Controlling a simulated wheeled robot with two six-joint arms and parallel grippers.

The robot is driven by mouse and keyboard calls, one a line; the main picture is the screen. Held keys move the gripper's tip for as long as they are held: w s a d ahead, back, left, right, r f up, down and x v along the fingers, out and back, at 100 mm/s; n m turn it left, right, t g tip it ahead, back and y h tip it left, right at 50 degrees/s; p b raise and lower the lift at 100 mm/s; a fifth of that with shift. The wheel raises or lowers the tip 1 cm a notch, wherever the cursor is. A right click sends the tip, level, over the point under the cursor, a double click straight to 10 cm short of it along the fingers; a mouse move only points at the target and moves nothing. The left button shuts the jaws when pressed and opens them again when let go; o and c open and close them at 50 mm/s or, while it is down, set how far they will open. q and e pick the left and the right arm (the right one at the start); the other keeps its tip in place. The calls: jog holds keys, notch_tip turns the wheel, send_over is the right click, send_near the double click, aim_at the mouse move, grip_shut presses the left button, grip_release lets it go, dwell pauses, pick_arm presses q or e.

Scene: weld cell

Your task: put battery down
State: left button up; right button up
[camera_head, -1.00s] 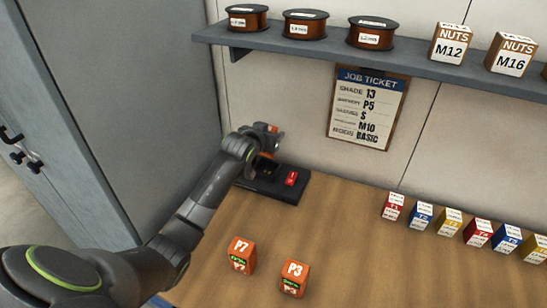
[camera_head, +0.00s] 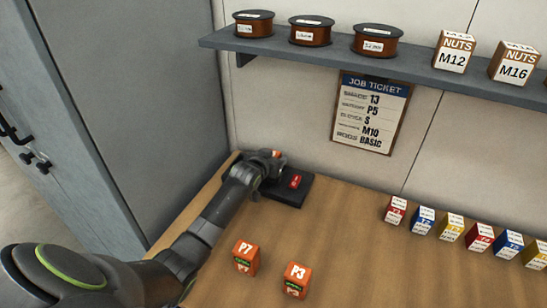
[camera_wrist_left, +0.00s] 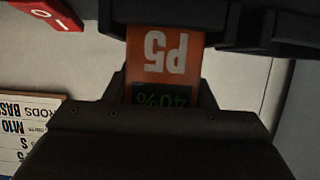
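My left gripper (camera_head: 267,163) is shut on the orange battery P5 (camera_wrist_left: 165,52), which shows a green 40% display in the left wrist view. In the head view only a bit of the battery's orange (camera_head: 277,153) shows. The gripper is low over the left part of a black station (camera_head: 288,198) with a red switch (camera_head: 295,182); the switch also shows in the left wrist view (camera_wrist_left: 50,12). The battery's lower end is hidden, so I cannot tell whether it touches the station. My right gripper is not in view.
Orange batteries P7 (camera_head: 246,256) and P3 (camera_head: 296,280) stand on the wooden bench (camera_head: 350,235). Several coloured boxes (camera_head: 451,228) stand at the right. A job ticket (camera_head: 371,112) hangs on the wall under a shelf (camera_head: 410,66). A grey cabinet (camera_head: 130,100) is at the left.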

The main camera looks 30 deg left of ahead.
pick_arm(q)
jog(key=o, duration=0.4)
jog(key=shift+r, duration=0.2)
jog(key=v, duration=1.2)
jog(key=shift+b, duration=0.45)
